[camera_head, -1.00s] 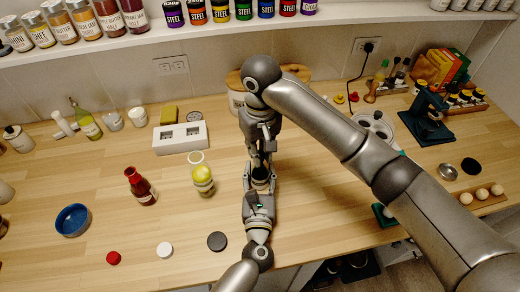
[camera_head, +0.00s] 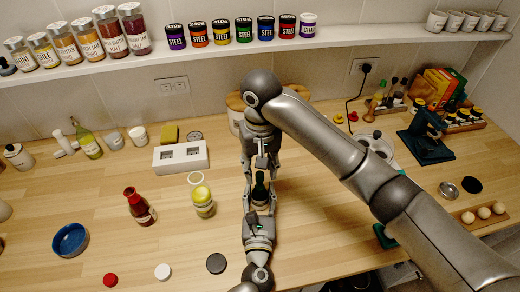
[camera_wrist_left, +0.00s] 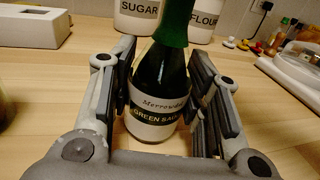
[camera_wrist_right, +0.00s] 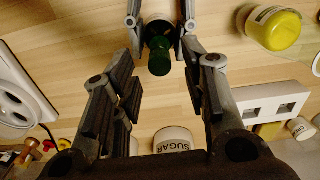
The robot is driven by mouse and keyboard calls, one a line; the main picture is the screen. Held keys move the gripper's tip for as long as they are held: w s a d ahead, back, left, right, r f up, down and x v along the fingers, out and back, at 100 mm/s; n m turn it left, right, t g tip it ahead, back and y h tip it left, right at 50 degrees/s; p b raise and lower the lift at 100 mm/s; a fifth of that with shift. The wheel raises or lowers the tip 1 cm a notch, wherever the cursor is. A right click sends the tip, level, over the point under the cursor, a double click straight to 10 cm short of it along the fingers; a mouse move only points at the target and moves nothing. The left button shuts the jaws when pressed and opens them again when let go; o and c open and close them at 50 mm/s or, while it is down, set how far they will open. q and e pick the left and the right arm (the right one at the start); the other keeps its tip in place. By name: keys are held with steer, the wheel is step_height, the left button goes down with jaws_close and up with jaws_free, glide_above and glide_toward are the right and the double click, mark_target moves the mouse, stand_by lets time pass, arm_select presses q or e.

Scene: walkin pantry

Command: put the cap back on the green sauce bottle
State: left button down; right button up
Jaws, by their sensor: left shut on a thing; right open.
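The green sauce bottle (camera_head: 260,188) stands upright on the counter. Its label and dark glass show in the left wrist view (camera_wrist_left: 158,100). A green cap (camera_wrist_right: 160,58) sits on its top, seen from above in the right wrist view; its upper edge is cut off in the left wrist view (camera_wrist_left: 174,25). My left gripper (camera_head: 260,205) is shut around the bottle's body, one finger on each side. My right gripper (camera_head: 262,162) is open and empty, just beyond and above the cap, its fingers apart from it.
Red (camera_head: 110,280), white (camera_head: 162,271) and dark (camera_head: 216,263) lids lie near the front. A white box (camera_head: 180,157) and the sugar canister (camera_wrist_right: 172,140) stand behind.

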step_height(320, 180, up, 10)
steer(key=shift+r, duration=0.2)
stand_by(0.3)
arm_select(q)
steer(key=c, duration=0.7)
jaws_free()
arm_select(e)
steer(key=shift+d, duration=0.1)
arm_select(q)
steer(key=shift+s, duration=0.1)
steer(key=s, duration=1.1)
steer(key=shift+s+a, duration=0.15)
steer(key=shift+s, duration=0.25)
